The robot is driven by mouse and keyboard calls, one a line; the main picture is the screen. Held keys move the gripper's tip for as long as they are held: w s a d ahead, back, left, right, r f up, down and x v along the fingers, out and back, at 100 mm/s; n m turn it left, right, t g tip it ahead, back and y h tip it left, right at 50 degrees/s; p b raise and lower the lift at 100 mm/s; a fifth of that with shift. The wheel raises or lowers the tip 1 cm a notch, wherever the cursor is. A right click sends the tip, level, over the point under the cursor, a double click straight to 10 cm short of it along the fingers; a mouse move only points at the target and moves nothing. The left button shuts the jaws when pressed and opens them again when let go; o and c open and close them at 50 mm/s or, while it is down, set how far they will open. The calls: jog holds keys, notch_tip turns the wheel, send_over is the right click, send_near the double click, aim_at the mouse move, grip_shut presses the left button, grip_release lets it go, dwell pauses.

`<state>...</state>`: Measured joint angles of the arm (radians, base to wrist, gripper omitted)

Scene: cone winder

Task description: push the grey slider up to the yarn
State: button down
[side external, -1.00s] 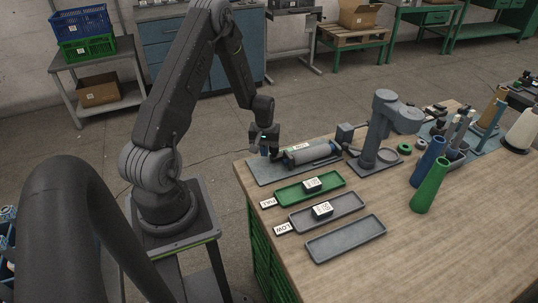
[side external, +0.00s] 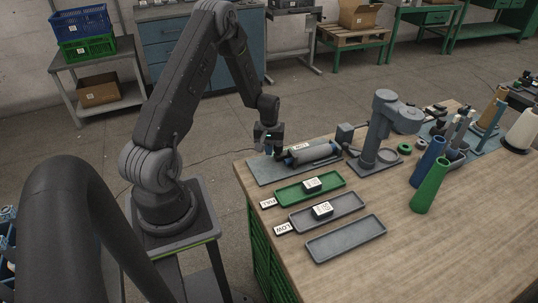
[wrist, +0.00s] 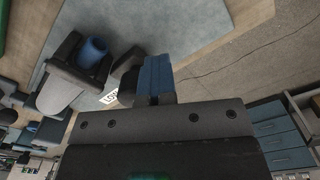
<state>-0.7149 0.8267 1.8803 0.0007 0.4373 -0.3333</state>
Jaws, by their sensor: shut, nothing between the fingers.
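The yarn is a grey wound package (side external: 314,153) lying on its side on the grey plate (side external: 266,175), with a blue tube end at its left. In the wrist view the yarn (wrist: 60,94) and its blue end (wrist: 93,51) show at left, with a dark support around the end. A dark grey block (wrist: 128,72), apparently the slider, stands between that end and my fingers; a gap to the yarn seems to show. My gripper (side external: 268,152) is shut and empty, low over the plate's left part. Its blue fingertips (wrist: 156,76) are beside the block, seemingly touching it.
A green tray (side external: 331,190) and two grey trays (side external: 345,241) lie in front of the plate. A grey post-mounted device (side external: 381,130) stands right of the yarn. Green (side external: 430,187) and blue cones stand farther right. The table's left edge is close to the plate.

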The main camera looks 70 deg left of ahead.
jog(key=shift+s, duration=0.55)
notch_tip(320, 180, up, 8)
dwell(0.9)
